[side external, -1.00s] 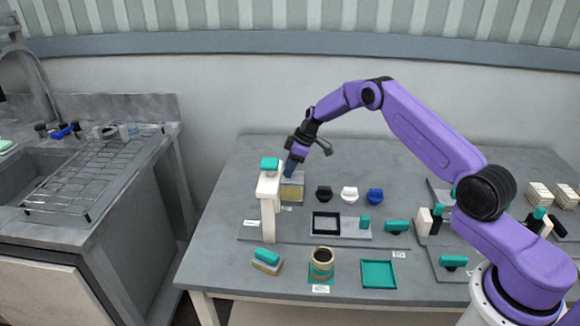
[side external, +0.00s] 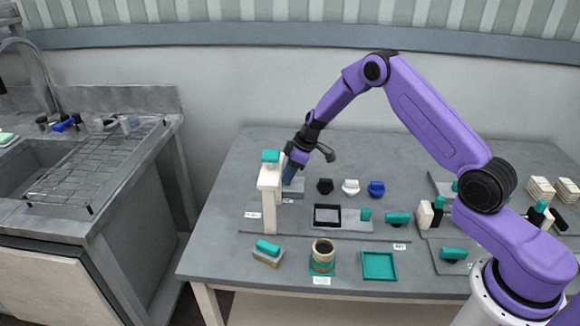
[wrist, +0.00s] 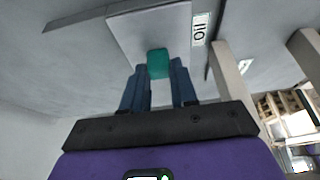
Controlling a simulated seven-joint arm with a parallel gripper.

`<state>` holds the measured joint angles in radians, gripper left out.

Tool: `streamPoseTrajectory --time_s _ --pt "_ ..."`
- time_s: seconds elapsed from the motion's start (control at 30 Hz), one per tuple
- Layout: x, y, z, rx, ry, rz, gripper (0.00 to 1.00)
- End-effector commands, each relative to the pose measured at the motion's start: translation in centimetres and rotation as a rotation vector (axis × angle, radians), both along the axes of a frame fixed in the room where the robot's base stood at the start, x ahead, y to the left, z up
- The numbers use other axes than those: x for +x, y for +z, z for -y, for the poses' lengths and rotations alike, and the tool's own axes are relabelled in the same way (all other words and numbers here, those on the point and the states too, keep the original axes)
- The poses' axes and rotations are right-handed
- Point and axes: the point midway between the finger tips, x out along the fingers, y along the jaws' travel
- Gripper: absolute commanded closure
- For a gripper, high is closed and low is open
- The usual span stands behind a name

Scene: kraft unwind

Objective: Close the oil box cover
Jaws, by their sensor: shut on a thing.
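The oil box cover is a flat grey panel (side external: 296,187) at the back left of the work table, partly hidden by my gripper and a white post. In the wrist view the cover (wrist: 135,35) lies ahead of my fingers, with a teal knob (wrist: 157,62) on it. A white label reading OIL (wrist: 200,28) sits beside it. My gripper (side external: 288,180) points down at the cover. In the wrist view its two blue fingers (wrist: 157,72) are shut on the teal knob. The box's yellowish inside does not show now; whether the cover lies fully flat I cannot tell.
A white post with a teal top (side external: 269,195) stands close in front of my gripper. Black, white and blue knobs (side external: 350,187) are to the right. A black-framed tray (side external: 327,216), a tan cup (side external: 322,255) and a teal tray (side external: 379,265) lie nearer the front.

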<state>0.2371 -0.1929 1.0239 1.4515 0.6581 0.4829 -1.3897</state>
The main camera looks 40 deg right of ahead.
Motion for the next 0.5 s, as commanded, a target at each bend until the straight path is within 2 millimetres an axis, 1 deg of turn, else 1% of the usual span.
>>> streamPoseTrajectory --time_s 0.1,0.4,0.43,0.47,0.5 --pt "-0.44 -0.05 -0.48 -0.001 0.003 -0.002 1.0" --pt "-0.65 -0.1 -0.7 0.002 0.007 -0.009 1.0" --pt "-0.65 -0.11 -0.7 0.002 0.007 -0.009 0.63" --pt "-0.65 -0.11 -0.71 0.002 0.007 -0.009 0.53" --pt "-0.63 -0.1 -0.69 0.002 0.006 -0.009 0.47"
